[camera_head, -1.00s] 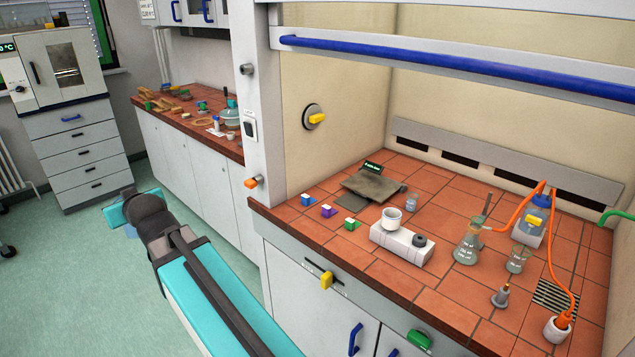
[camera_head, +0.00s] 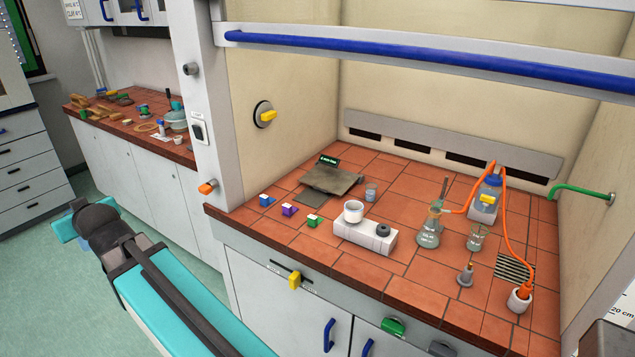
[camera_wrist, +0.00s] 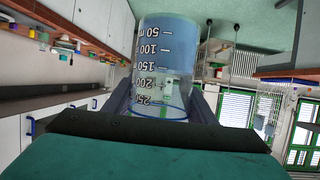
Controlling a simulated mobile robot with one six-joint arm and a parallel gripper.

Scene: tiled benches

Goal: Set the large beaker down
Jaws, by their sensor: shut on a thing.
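The large beaker (camera_wrist: 167,60) fills the upper middle of the wrist view. It is clear glass with white volume marks that read upside down, and the part toward the top of the picture looks blue. My gripper (camera_wrist: 165,105) is shut on it, with a dark finger on each side. In the head view my arm reaches out at the lower left, over the floor and in front of the benches. The gripper's fingers and the beaker do not show clearly there.
The back left bench (camera_head: 125,124) is cluttered.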

